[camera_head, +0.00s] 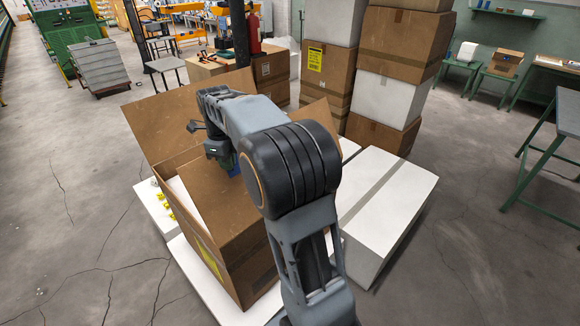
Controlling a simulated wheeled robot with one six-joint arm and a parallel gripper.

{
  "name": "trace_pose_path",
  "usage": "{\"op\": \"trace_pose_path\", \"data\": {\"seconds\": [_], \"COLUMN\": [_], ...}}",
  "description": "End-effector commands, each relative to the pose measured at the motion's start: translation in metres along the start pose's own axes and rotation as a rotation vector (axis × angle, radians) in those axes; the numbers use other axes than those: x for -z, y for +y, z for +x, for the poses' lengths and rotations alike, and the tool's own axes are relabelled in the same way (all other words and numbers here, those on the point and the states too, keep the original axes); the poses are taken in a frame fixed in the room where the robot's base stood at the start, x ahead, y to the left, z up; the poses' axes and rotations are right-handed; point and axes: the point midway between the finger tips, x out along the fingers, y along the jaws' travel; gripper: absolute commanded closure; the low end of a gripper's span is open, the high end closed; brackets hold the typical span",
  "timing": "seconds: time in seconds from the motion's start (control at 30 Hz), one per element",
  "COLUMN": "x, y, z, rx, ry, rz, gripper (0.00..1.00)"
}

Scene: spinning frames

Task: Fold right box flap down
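A brown cardboard box (245,262) stands open in front of me on white slabs. Its large back flap (180,115) stands up, leaning outward. The right flap (322,118) also sticks up and shows behind my arm, which hides much of it. My gripper (203,137) is over the box opening, near the back flap and left of the right flap. The arm links hide part of it, so I cannot tell whether its fingers are apart or touching anything.
Long white boxes (385,205) lie right of the cardboard box. Tall stacks of brown and white boxes (400,50) stand behind it. Small yellow items (167,199) lie at its left edge. The concrete floor (70,220) is clear on the left.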

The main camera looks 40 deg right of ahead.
Motion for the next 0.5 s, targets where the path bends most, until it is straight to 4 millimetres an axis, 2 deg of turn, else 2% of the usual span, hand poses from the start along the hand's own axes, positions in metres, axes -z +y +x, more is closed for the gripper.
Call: {"op": "trace_pose_path", "data": {"seconds": [0.03,0.5], "x": [0.0039,0.0016], "y": [0.0020,-0.0008], "z": [0.0171,0.0207], "rx": [-0.032,-0.032], "ry": [0.034,0.037], "rz": [0.004,0.006], "gripper": [1.00,1.00]}}
